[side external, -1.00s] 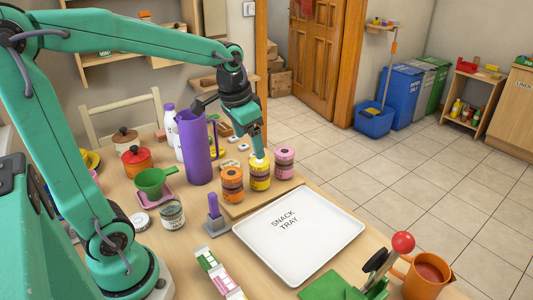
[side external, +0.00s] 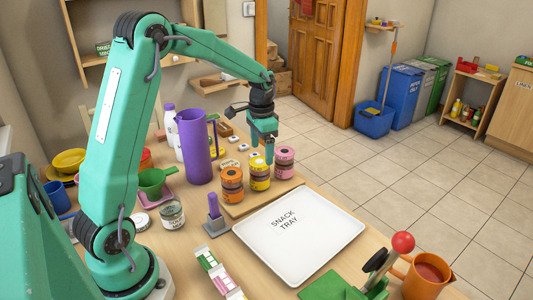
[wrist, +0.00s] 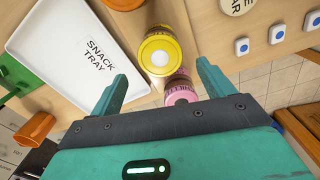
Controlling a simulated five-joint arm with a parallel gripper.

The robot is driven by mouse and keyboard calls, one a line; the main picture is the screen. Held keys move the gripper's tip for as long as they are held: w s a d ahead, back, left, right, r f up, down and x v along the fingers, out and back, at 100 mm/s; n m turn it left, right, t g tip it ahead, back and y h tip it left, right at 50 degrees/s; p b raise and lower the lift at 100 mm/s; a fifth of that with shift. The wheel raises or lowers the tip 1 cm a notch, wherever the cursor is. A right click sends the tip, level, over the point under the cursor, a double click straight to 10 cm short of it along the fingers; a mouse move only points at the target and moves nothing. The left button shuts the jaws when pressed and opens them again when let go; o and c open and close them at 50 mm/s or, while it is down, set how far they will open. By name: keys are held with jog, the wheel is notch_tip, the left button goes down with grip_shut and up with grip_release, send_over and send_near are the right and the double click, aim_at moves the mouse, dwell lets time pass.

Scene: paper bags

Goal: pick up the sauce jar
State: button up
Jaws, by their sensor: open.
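Three jars stand in a row on a wooden board: an orange-lidded jar (side external: 232,184), a yellow-lidded jar (side external: 260,176) and a pink-lidded jar (side external: 284,162). A glass jar with a pale label (side external: 172,215) stands apart to the left. I cannot read which one is sauce. My gripper (side external: 263,148) is open and empty, pointing down just above the yellow and pink jars. In the wrist view, the yellow jar (wrist: 159,50) and pink jar (wrist: 180,90) show in the space between the fingers of my gripper (wrist: 161,72). I cannot tell if a fingertip touches a lid.
The white snack tray (side external: 300,240) lies in front of the board, clear and empty. A tall purple pitcher (side external: 196,148) stands left of the jars. A purple-handled item (side external: 214,212) stands by the tray's left corner.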

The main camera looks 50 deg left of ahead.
aim_at(261, 160)
jog(key=shift+f, duration=0.1)
jog(key=shift+s+a+f, duration=0.1)
jog(key=shift+f, duration=3.7)
jog(key=c, duration=1.2)
jog(key=shift+c, duration=0.3)
jog(key=shift+r, duration=0.15)
jog(key=shift+r, duration=0.8)
notch_tip(261, 160, up, 2)
jog(key=shift+r, duration=0.25)
jog(key=s+d+r, duration=0.2)
jog(key=d+r, duration=0.4)
jog(key=d, duration=0.5)
jog(key=shift+s+d+r, duration=0.2)
jog(key=shift+s+r, duration=0.15)
